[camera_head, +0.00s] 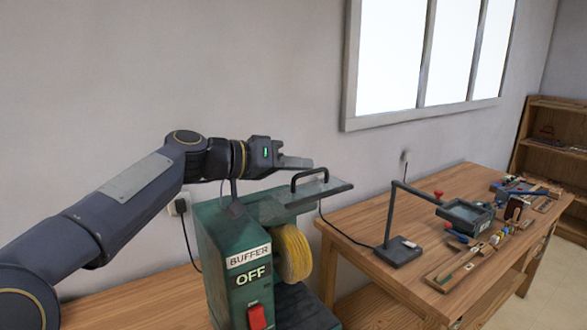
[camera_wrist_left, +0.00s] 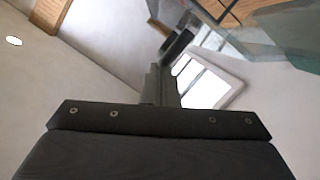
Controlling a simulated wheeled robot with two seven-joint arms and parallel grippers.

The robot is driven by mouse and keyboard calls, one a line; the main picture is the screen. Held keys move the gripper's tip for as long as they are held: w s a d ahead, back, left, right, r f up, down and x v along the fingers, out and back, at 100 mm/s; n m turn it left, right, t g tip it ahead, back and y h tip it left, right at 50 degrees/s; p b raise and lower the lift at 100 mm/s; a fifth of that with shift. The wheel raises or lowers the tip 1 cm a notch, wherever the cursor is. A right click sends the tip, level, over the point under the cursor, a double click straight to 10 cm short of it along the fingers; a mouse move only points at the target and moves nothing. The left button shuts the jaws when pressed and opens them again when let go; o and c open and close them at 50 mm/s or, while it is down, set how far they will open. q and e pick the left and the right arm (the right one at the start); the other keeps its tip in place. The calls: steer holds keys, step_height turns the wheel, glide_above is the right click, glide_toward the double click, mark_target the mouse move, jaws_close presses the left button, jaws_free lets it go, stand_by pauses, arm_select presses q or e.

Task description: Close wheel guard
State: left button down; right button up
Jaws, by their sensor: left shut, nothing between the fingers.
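The green buffer machine (camera_head: 222,240) stands on a wooden bench, with its yellow wheel (camera_head: 292,254) on the right side. The wheel guard (camera_head: 328,193), a grey see-through plate with a black handle (camera_head: 296,178), sticks out to the right from the machine's top, above the wheel and nearly level. My left gripper (camera_head: 300,162) is shut and empty, just above the handle's left end; I cannot tell whether they touch. In the left wrist view its fingers (camera_wrist_left: 160,85) point toward the dark handle (camera_wrist_left: 177,45) and the clear guard plate (camera_wrist_left: 222,38). My right gripper is not in view.
The buffer has an OFF label and a red switch (camera_head: 257,317). A second wooden table (camera_head: 350,224) to the right holds a lamp-like stand (camera_head: 399,251) and several tools. A wall and a window (camera_head: 390,60) are behind.

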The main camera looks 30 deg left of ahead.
mark_target(314, 197)
arm_select(q)
steer(key=s+d+f+m+b, duration=0.1)
steer(key=b, duration=0.2)
steer(key=s+d+f+m+b, duration=0.1)
steer(key=d+f+b, duration=0.1)
steer(key=s+d+f+m+y+b, duration=0.1)
steer(key=b, duration=0.2)
steer(key=shift+d+f+t+b, duration=0.3)
steer(key=shift+d+b, duration=0.05)
steer(key=d+f+m+t+y+b, duration=0.1)
steer(key=f+m+b, duration=0.4)
steer(key=f+b, duration=0.3)
steer(key=s+d+f+m+t+y+b, duration=0.1)
steer(key=f+m+b, duration=0.5)
steer(key=b, duration=0.8)
steer(key=shift+s+d+f+t+y, duration=0.3)
steer(key=shift+d+f+t+y, duration=0.35)
steer(key=shift+f, duration=1)
steer(key=shift+a, duration=0.15)
steer(key=shift+r, duration=0.1)
